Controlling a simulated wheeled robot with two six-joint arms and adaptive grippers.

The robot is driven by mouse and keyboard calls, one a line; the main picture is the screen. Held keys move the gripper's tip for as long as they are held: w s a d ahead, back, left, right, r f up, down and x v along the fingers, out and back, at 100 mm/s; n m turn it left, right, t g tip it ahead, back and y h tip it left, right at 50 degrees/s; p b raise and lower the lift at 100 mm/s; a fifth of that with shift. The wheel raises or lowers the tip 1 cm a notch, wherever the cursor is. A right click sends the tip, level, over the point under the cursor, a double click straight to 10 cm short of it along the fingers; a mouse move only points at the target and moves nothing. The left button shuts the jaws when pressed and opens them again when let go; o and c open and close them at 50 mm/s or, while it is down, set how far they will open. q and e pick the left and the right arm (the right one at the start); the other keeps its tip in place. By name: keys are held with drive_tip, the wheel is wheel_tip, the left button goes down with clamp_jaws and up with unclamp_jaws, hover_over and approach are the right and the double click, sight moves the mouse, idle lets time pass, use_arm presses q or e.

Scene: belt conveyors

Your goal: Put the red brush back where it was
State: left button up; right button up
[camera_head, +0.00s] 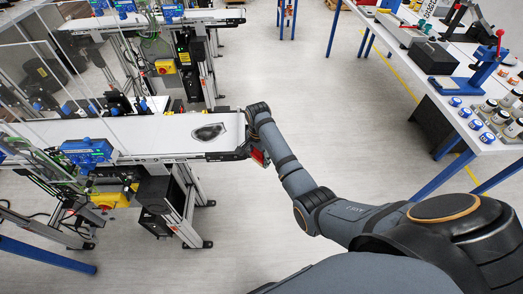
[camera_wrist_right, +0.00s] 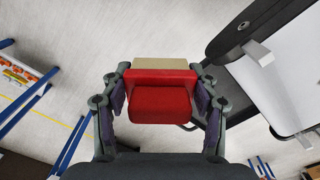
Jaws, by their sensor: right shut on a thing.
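The red brush (camera_wrist_right: 160,103) is between the fingers of my right gripper (camera_wrist_right: 162,112) in the right wrist view. It has a red body and a pale beige strip along its far side. My right gripper is shut on it. In the head view a bit of the red brush (camera_head: 259,157) shows beside the end of the nearer conveyor (camera_head: 150,135), mostly hidden by my right arm. The brush is off the belt, over the floor side in the wrist view. My left gripper is not in view.
A dark-edged, glossy flat piece (camera_head: 208,131) lies on the nearer belt near its end. A second conveyor (camera_head: 150,20) stands behind. A white worktable (camera_head: 455,100) with jars and a press is at the right. Bare floor (camera_head: 310,90) lies between.

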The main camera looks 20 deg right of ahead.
drive_tip(key=s+n, duration=0.1)
drive_tip(key=a+n, duration=0.1)
drive_tip(key=n, duration=0.1)
drive_tip(key=shift+s+a+f, duration=0.1)
drive_tip(key=shift+s+f, duration=0.25)
use_arm(q)
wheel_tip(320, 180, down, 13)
drive_tip(key=b, duration=1.3)
use_arm(e)
drive_tip(key=s+a+f+n, duration=0.1)
drive_tip(key=s+f+n, duration=0.2)
drive_tip(key=f+n, duration=0.2)
drive_tip(key=s+a+f+n, duration=0.2)
drive_tip(key=s+f+n, duration=0.1)
drive_tip(key=f+n, duration=0.3)
wheel_tip(320, 180, down, 3)
drive_tip(key=shift+s+r, duration=0.15)
drive_tip(key=shift+s, duration=0.05)
